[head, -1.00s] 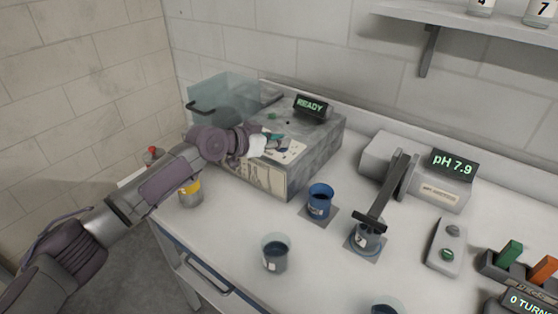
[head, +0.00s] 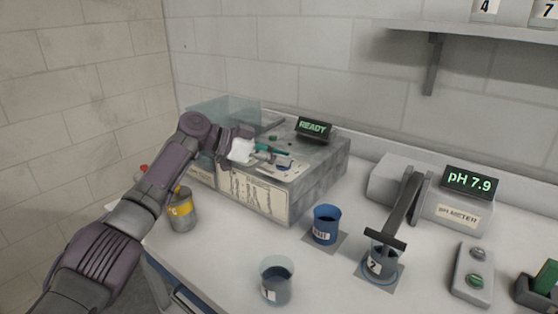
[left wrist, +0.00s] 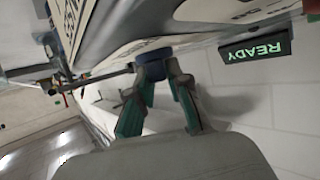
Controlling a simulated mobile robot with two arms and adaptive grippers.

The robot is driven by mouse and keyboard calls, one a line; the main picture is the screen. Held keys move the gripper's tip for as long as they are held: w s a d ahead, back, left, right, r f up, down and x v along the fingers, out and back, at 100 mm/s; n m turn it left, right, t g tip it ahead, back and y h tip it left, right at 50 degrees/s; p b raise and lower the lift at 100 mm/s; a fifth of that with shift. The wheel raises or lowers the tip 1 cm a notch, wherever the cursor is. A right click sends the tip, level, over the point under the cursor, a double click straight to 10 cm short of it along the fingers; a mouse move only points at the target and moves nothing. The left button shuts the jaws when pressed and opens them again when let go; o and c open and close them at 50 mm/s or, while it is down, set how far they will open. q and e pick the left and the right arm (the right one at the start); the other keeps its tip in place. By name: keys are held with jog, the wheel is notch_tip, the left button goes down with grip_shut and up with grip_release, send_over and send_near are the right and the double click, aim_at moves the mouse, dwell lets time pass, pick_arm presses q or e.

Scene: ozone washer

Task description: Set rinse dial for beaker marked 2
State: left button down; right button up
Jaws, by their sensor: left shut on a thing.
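The grey washer box (head: 310,175) stands at the back of the bench, and its display (head: 314,127) reads READY, also in the left wrist view (left wrist: 255,52). My left gripper (head: 272,154) is at the washer's top panel. In the left wrist view its teal-padded fingers (left wrist: 158,70) are closed around a dark blue round dial (left wrist: 152,60). The dial's marking is hidden. The beaker marked 2 (head: 376,266) sits upright under the pH meter's arm. The beaker marked 1 (head: 276,288) stands nearer the front. My right gripper is out of view.
A blue beaker (head: 326,222) stands on a mat before the washer. The pH meter (head: 452,214) reads pH 7.9. A yellow-labelled bottle (head: 182,210) is by my left arm. A small box with buttons (head: 473,272) lies at right. A shelf (head: 480,28) hangs above.

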pick_arm(q)
jog(key=shift+f+g, duration=0.1)
jog(key=shift+g, duration=0.2)
dwell(0.4)
jog(key=c, duration=1.1)
grip_release()
jog(key=shift+a, duration=0.1)
jog(key=v, duration=1.2)
